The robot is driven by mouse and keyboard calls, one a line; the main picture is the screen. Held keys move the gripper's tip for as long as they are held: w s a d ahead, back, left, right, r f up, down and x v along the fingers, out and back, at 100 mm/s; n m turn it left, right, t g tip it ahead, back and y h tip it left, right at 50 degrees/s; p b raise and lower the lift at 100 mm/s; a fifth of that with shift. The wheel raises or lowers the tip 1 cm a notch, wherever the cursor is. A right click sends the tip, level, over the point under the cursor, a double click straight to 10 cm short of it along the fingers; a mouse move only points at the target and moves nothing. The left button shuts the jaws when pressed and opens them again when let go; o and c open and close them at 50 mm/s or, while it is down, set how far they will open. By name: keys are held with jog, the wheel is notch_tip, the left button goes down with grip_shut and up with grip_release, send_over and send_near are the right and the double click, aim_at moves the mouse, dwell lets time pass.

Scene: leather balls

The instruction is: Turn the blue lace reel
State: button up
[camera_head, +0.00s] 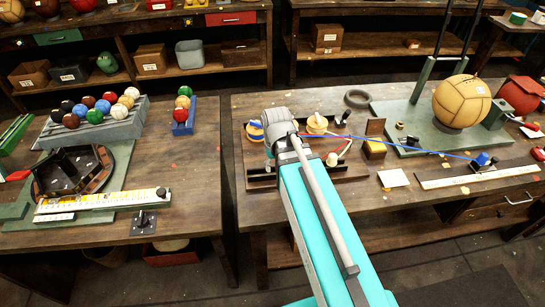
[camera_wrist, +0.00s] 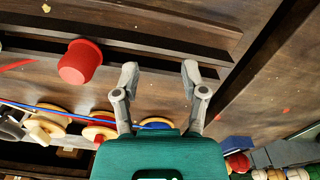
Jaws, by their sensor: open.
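The blue lace reel (camera_head: 255,131) has a pale wooden flange and sits at the left of the dark tray (camera_head: 262,184) in the head view. In the wrist view the blue reel (camera_wrist: 155,122) shows only partly; my gripper's body hides the rest. My gripper (camera_wrist: 160,68) is open, its two grey fingers apart with nothing between them. The fingers extend past the reel, over the tray's edge strips. In the head view the end of my arm covers part of the tray beside the reel, and my fingers cannot be made out.
A red-and-wood reel (camera_wrist: 100,130), a pale wooden reel (camera_wrist: 45,124) and a red cup (camera_wrist: 80,62) are near my gripper. A tan ball (camera_head: 461,101) stands on a green base (camera_head: 390,112).

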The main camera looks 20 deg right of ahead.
aim_at(257, 122)
jog(key=shift+s+f+m+b, duration=0.35)
jog(key=shift+s+f+m, duration=0.1)
jog(key=shift+s, duration=0.3)
jog(key=shift+s+f+m+b, duration=0.3)
jog(key=shift+s+f+m, duration=0.15)
jog(key=shift+s, duration=0.25)
jog(key=w+r+n+p, duration=0.4)
jog(key=w+r+p, duration=0.3)
jog(key=w, duration=0.5)
jog(key=w+a+r+n+p, duration=0.1)
jog(key=w+r+n+p, duration=0.4)
jog(key=w, duration=0.8)
notch_tip(257, 122, up, 3)
jog(key=p, duration=0.3)
jog(key=shift+w+a+n, duration=0.2)
jog(key=shift+n, duration=0.1)
jog(key=shift+f, duration=0.15)
notch_tip(257, 122, down, 13)
jog(key=b, duration=1.3)
jog(key=shift+f+b, duration=0.15)
jog(key=shift+b, duration=0.15)
grip_shut()
